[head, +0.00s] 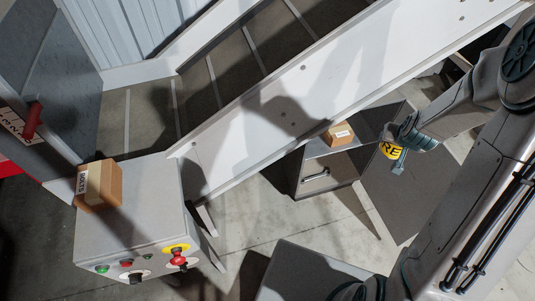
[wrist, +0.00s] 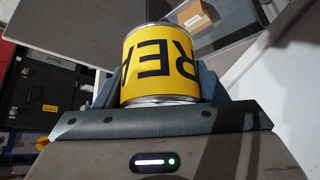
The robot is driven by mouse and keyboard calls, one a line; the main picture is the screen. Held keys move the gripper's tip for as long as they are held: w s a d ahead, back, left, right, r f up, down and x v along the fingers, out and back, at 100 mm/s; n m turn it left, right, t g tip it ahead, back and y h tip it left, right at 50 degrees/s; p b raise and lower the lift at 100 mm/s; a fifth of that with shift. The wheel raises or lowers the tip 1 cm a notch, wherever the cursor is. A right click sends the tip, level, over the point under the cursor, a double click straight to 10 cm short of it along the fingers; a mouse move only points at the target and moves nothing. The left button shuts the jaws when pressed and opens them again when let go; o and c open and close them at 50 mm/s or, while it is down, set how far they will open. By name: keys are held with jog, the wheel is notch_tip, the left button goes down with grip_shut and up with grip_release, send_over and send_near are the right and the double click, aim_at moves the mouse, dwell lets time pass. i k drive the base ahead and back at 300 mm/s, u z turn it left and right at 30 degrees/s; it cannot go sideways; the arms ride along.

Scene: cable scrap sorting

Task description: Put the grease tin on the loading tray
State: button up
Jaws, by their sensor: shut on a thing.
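The grease tin is a yellow can with black letters and silver rims. In the wrist view the grease tin (wrist: 160,62) stands between the two fingers of my gripper (wrist: 157,88), which is shut on it. In the head view the tin (head: 390,151) shows only in part, with my gripper (head: 401,147) hiding the rest. It appears to the right of a small carton, in front of a dark panel. No surface is clearly marked as the loading tray, so I cannot tell which one it is.
A small carton (head: 338,134) rests on a grey cabinet (head: 327,178); a dark panel (head: 385,195) is beside it. A sloping conveyor (head: 255,100) with a white side rail crosses the middle. A control box (head: 130,222) carries another carton (head: 99,185).

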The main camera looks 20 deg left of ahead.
aim_at(152, 179)
jog(key=u, duration=3.95)
jog(key=k, duration=1.7)
jog(key=z, duration=0.85)
jog(key=i, duration=1.65)
